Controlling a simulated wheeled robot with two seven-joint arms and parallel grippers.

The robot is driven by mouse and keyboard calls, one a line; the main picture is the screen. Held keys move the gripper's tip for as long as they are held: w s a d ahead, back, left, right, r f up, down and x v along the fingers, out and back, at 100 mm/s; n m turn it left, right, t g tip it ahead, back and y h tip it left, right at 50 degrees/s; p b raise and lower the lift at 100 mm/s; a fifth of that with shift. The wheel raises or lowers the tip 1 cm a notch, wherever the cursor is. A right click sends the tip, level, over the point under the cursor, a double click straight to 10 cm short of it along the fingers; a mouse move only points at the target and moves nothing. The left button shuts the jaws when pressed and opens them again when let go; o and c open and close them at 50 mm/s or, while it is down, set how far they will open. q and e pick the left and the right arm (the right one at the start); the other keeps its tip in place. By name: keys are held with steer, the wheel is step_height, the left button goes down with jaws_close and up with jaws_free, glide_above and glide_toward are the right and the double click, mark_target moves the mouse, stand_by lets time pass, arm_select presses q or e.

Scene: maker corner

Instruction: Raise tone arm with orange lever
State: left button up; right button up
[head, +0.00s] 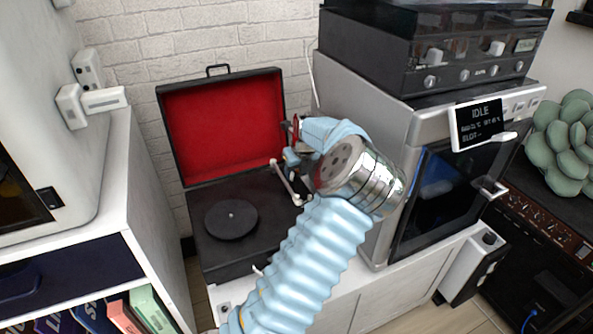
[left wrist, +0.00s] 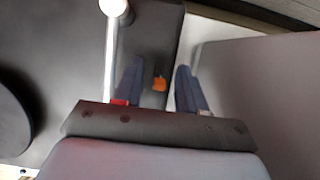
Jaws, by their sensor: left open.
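The record player is an open case with a red-lined lid (head: 225,120) and a black platter (head: 231,219). Its silver tone arm (head: 287,182) lies at the deck's right side; in the left wrist view the tone arm (left wrist: 110,55) runs beside one finger, with a white round end at the top. The small orange lever (left wrist: 159,83) shows between the fingers of my left gripper (left wrist: 160,70), which is open around it and apart from it. In the head view my left gripper (head: 291,148) is over the deck's right side, and the lever is hidden.
A silver oven-like machine (head: 405,180) with an IDLE display (head: 479,124) stands close at the right, with a dark unit (head: 440,55) on top. A white shelf unit (head: 130,225) is at the left. The brick wall (head: 200,40) is behind.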

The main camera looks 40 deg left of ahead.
arm_select(q)
steer(key=shift+f, duration=0.1)
jaws_close()
steer(key=shift+a, duration=0.1)
stand_by(0.3)
steer(key=g+h, duration=0.1)
steer(key=h, duration=0.1)
steer(key=a+g+h, duration=0.1)
steer(key=h, duration=0.1)
steer(key=shift+w+a, duration=0.2)
steer(key=shift+w, duration=0.15)
steer(key=shift+w+a+g+h, duration=0.2)
steer(key=shift+g+h, duration=0.3)
steer(key=shift+h, duration=0.2)
steer(key=shift+w+a+h, duration=0.2)
steer(key=shift+h, duration=0.3)
steer(key=shift+g+h, duration=0.3)
steer(key=shift+d, duration=0.1)
